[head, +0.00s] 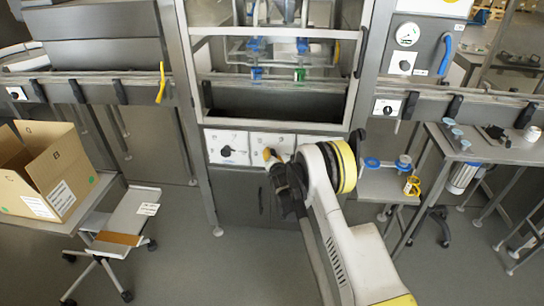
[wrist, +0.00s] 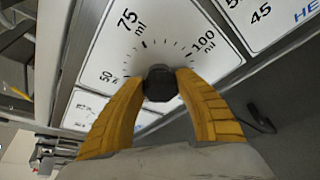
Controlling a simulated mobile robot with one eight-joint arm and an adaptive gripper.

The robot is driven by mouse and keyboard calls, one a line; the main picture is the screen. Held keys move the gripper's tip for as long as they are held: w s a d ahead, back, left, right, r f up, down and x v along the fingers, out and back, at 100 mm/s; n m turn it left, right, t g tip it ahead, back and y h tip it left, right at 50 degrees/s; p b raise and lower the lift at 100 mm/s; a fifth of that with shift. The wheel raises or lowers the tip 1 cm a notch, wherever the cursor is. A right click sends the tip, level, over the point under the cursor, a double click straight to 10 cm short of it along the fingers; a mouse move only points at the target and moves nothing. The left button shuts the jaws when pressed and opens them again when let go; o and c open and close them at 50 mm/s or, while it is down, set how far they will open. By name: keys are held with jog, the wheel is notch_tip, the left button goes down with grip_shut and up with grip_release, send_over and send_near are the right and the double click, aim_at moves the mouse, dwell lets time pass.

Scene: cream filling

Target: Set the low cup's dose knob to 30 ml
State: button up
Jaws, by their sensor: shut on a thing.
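My gripper (wrist: 162,80) has its two yellow fingers on either side of a black dose knob (wrist: 160,90), shut on it. The knob sits on a white dial plate (wrist: 175,30) marked 50, 75 and 100 ml. No 30 mark shows on the visible part of the dial, and I cannot make out the knob's pointer. In the head view my gripper (head: 268,154) is at the middle plate (head: 285,141) of the row under the machine and hides its knob. No label that shows tells which cup this dial serves.
A left plate with a black knob (head: 226,151) is beside the middle one. Another plate (wrist: 278,18) marked 45 adjoins the dial in the wrist view. Blue and green nozzles (head: 257,72) are above. An open carton (head: 50,170) stands at left; a side table (head: 490,150) is at right.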

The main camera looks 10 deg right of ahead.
jog(key=shift+m, duration=0.3)
dwell(0.4)
jog(key=o, duration=1.2)
jog(key=v, duration=0.7)
jog(key=shift+s+d, duration=0.1)
jog(key=shift+s, duration=0.15)
